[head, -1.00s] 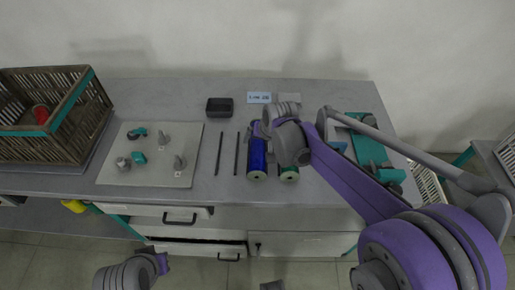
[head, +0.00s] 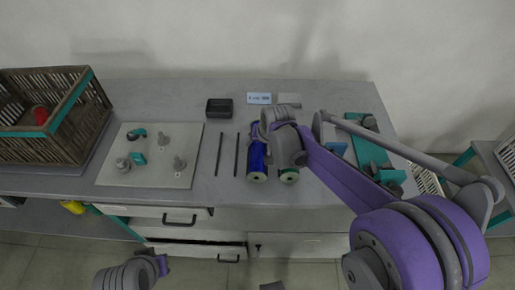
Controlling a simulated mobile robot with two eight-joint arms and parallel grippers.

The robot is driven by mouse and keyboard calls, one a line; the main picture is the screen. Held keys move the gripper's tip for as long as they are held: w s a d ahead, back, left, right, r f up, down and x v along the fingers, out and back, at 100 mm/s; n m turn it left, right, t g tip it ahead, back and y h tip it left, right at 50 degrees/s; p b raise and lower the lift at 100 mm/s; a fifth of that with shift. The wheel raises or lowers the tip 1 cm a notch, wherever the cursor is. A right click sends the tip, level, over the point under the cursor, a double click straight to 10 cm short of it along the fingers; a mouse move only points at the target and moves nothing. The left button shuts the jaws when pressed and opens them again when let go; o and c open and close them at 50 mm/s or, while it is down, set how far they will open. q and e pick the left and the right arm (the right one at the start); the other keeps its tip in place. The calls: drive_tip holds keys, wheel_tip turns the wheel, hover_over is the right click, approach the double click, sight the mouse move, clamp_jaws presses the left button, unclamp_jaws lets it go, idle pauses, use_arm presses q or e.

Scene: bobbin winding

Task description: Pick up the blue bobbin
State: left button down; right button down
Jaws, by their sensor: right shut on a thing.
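The blue bobbin (head: 257,163) lies lengthwise on the grey bench, with its round near end facing me. My right gripper (head: 264,134) is over its far part and shut on it. The gripper and wrist hide that part of the bobbin, and the fingertips are hard to make out. The bobbin appears still down at bench level. Of my left arm, only a grey wrist part shows at the bottom left edge; its gripper is out of the picture.
Two dark rods (head: 219,155) lie to the left. Beyond them are a pegged plate (head: 111,170), a wicker basket (head: 35,143) and a black box (head: 219,108). A teal device (head: 372,153) stands right.

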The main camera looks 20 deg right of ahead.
drive_tip(key=shift+r, duration=0.15)
wheel_tip(320, 180, up, 10)
drive_tip(key=shift+f+p, duration=0.15)
drive_tip(key=shift+p, duration=0.55)
drive_tip(key=shift+s, duration=0.15)
